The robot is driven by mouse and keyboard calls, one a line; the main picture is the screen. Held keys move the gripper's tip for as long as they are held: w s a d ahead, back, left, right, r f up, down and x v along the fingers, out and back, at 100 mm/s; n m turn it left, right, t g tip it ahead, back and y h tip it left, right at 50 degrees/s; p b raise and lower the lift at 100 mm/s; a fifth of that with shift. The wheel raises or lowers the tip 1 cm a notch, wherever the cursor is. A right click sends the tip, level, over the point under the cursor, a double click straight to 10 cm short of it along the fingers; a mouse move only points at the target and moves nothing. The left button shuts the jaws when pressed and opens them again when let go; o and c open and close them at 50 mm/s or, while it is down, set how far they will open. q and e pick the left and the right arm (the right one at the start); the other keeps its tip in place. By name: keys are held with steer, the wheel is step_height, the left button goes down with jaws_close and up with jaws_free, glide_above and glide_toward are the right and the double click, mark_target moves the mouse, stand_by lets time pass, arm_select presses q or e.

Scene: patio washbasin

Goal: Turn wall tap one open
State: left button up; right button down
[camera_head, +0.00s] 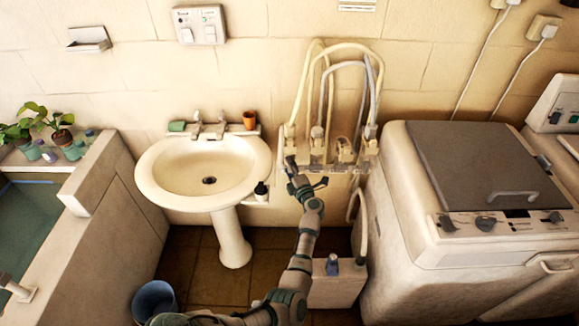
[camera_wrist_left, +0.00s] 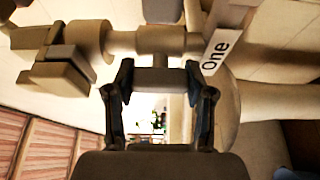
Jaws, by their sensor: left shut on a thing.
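Wall tap one (camera_wrist_left: 105,40) is a dull tan tap on the wall, seen close up in the left wrist view with a tilted white "One" label (camera_wrist_left: 215,52) beside it. My left gripper (camera_wrist_left: 158,78) has a finger on each side of the tap's short grey handle (camera_wrist_left: 160,80) and is shut on it. In the head view, my left gripper (camera_head: 304,176) is at the left end of the row of wall taps (camera_head: 330,148), below the hoses. The handle is too small to make out there. My right gripper is in neither view.
Looped hoses (camera_head: 326,85) rise above the taps. A washing machine (camera_head: 440,190) stands close on the right. A blue bucket (camera_head: 154,298) is on the floor at lower left.

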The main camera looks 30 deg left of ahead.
arm_select(q)
steer(key=shift+s+d+f, duration=0.1)
steer(key=shift+f, duration=0.35)
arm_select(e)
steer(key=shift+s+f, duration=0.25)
arm_select(q)
steer(key=o, duration=0.9)
steer(key=shift+o, duration=1.3)
steer(key=shift+r, duration=0.1)
steer(key=shift+r, duration=0.1)
